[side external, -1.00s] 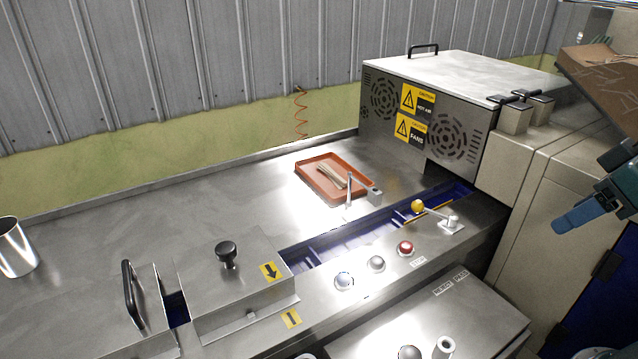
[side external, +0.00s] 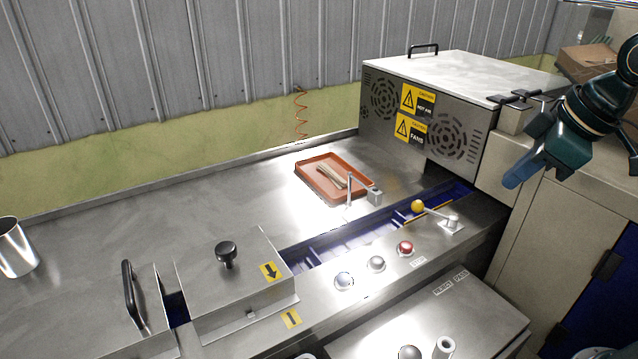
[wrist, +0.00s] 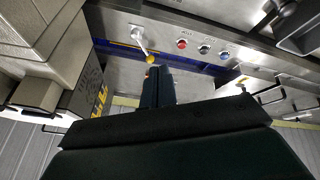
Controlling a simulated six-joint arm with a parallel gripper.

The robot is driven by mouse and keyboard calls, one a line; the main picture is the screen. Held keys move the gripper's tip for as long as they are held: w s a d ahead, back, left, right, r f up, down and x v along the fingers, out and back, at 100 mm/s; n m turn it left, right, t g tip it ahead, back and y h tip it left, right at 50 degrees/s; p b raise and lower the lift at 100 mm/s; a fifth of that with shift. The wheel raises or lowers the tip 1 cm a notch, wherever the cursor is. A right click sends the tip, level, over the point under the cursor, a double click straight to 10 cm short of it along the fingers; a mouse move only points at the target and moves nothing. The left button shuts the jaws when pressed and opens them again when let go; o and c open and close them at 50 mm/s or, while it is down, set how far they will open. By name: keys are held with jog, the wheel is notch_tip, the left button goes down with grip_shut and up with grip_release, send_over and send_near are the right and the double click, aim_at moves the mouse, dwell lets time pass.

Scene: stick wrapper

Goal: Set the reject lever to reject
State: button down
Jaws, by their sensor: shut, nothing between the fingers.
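The reject lever is a short metal arm with a yellow ball knob (side external: 417,206) on a small pivot base (side external: 452,224). It lies at the right end of the button row, its knob pointing left over the blue channel. The lever also shows in the wrist view (wrist: 150,59), just beyond my fingertips. Small label plates reading REJECT and PASS (side external: 451,283) lie on the lower panel in front of it. My gripper (side external: 510,183) is shut and empty, up and to the right of the lever in the side view, apart from it.
Red (side external: 405,248), grey (side external: 376,263) and blue (side external: 344,281) buttons sit left of the lever. The hot-air box (side external: 440,85) stands behind it. A red tray (side external: 313,181) with sticks and a small upright post (side external: 349,188) are close behind the blue channel.

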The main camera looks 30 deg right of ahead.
jog(key=w+a+f+n, duration=0.1)
jog(key=w+n, duration=0.3)
jog(key=w, duration=0.4)
jog(key=shift+a+f, duration=0.2)
jog(key=shift+a, duration=0.15)
jog(key=shift+f, duration=0.15)
send_near(416, 210)
notch_tip(416, 210, down, 2)
jog(key=a, duration=0.2)
jog(key=shift+w+d+f, duration=0.35)
jog(key=shift+w+f, duration=0.05)
jog(key=shift+f, duration=0.1)
jog(key=shift+w+d+f, duration=0.35)
jog(key=shift+w+f, duration=0.1)
jog(key=shift+f, duration=0.1)
jog(key=shift+w+d+f, duration=0.3)
jog(key=shift+w+f, duration=0.15)
jog(key=shift+f, duration=0.05)
